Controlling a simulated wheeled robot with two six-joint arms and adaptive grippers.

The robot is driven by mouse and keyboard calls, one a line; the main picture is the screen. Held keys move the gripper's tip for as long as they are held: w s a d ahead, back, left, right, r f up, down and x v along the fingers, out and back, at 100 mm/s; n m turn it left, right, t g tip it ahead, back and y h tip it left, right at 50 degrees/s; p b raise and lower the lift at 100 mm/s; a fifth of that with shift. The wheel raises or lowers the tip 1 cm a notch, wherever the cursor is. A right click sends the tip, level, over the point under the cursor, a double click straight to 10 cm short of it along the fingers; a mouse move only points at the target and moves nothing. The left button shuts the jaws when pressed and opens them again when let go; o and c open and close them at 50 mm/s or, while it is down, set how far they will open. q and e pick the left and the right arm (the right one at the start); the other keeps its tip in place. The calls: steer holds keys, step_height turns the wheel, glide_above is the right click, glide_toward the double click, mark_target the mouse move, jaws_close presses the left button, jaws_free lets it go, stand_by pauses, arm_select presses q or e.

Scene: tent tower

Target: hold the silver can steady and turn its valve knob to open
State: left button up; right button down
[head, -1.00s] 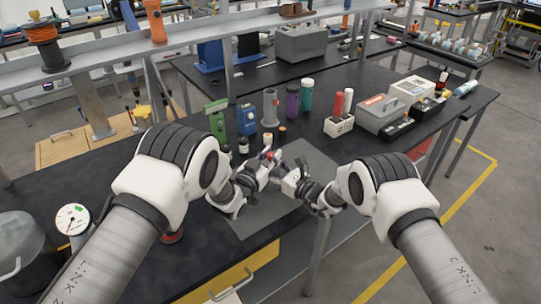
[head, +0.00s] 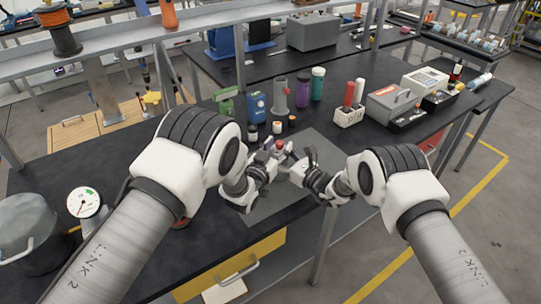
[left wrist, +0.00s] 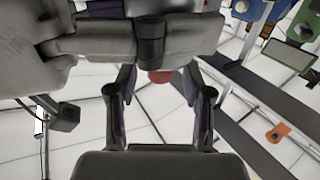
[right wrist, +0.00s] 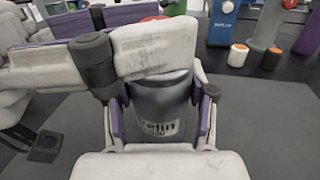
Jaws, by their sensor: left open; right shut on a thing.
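The silver can stands upright on the grey mat; its body with dark lettering (right wrist: 160,108) shows in the right wrist view. Its red valve knob (head: 279,144) is on top. My right gripper (head: 291,167) is shut on the can's body, with a finger on either side in the right wrist view. My left gripper (head: 268,163) is open at the can's top. In the left wrist view the red knob (left wrist: 160,77) shows between the open fingers, partly hidden. In the right wrist view the left gripper hides most of the knob.
The grey mat (head: 318,150) lies on the black bench. Small white bottles (head: 277,127), a grey cylinder (head: 279,97), a purple bottle (head: 302,90) and a green one (head: 318,83) stand behind. A white holder (head: 347,117) is at right. A gauge (head: 84,202) is at left.

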arm_select(q)
steer(key=v, duration=1)
steer(key=shift+s, duration=0.35)
steer(key=shift+a, duration=0.1)
steer(key=w+d+m+g+h, duration=0.1)
steer(key=w, duration=0.2)
steer(key=w+d+m+g+h, duration=0.1)
steer(key=w+d+h, duration=0.1)
steer(key=w, duration=0.2)
steer(key=w+d+m+g+h, duration=0.1)
steer(key=w+d+m, duration=0.1)
steer(key=w, duration=0.2)
steer(key=shift+r+h, duration=0.1)
steer(key=shift+h, duration=0.2)
jaws_close()
